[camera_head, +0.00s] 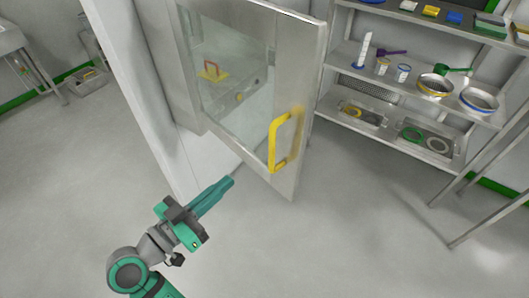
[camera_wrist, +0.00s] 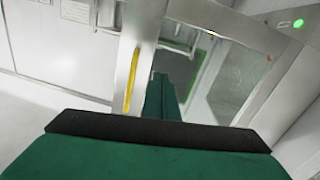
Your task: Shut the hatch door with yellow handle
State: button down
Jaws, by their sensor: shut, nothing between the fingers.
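The hatch door (camera_head: 298,75) has a steel frame and a glass pane, and stands open, swung out from the pale wall. Its yellow handle (camera_head: 280,140) is an upright bar near the door's free edge. My gripper (camera_head: 229,182) is shut and empty, below and left of the handle, apart from it in the picture. In the wrist view the shut fingers (camera_wrist: 160,95) point ahead, just right of the yellow handle (camera_wrist: 132,82). I cannot tell whether the fingers touch the door.
A steel shelf rack (camera_head: 345,85) with bowls, scoops and trays stands right of the door. A yellow item with a red handle (camera_head: 212,71) shows through the glass. A green light (camera_wrist: 298,23) glows at upper right in the wrist view. The grey floor (camera_head: 350,240) in front is clear.

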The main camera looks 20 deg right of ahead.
notch_tip(320, 180, up, 2)
jog(key=s+r+m+g, duration=0.1)
jog(key=m, duration=0.1)
jog(key=h, duration=0.1)
send_over(266, 153)
jog(key=s+a, duration=0.2)
jog(key=s, duration=0.3)
jog(key=shift+w+d+m+g, duration=0.1)
jog(key=shift+d+m+g, duration=0.1)
jog(key=shift+m+g, duration=0.15)
